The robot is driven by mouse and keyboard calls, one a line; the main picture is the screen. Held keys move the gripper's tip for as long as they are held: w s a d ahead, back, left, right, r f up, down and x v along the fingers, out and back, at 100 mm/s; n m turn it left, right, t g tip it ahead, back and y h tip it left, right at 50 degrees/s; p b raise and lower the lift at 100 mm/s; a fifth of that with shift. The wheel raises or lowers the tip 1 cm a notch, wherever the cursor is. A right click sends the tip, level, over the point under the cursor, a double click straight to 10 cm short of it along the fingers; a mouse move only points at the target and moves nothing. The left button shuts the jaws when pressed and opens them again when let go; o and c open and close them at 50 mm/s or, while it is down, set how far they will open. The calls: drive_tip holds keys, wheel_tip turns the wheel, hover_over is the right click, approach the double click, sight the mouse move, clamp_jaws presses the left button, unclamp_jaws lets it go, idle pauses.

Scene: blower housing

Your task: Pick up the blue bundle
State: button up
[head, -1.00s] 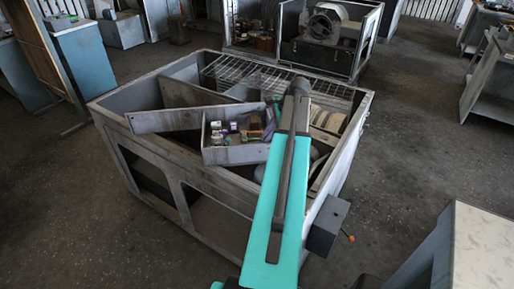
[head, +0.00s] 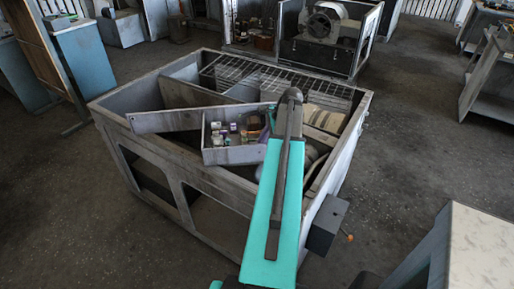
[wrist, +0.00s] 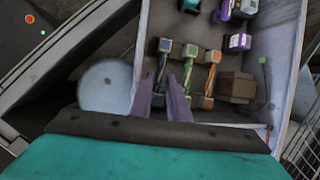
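In the wrist view, several short twisted bundles with blocky ends lie side by side in a grey tray (wrist: 285,20). The leftmost, the blue bundle (wrist: 162,68), has blue and pale strands. Beside it are a green bundle (wrist: 188,72) and an orange bundle (wrist: 211,75). My gripper (wrist: 162,80) is open, its two purple-grey fingers reaching over the tray on either side of the blue bundle's lower part. I cannot tell whether they touch it.
The tray rests in a large grey bin (head: 150,150) with a wire rack (head: 262,75) at its back. A brown block (wrist: 236,88) lies right of the bundles, purple and green items above. A round pale object (wrist: 105,86) is left of the tray.

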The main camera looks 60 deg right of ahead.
drive_tip(key=shift+p+x, duration=0.3)
drive_tip(key=shift+x, duration=1.1)
clamp_jaws()
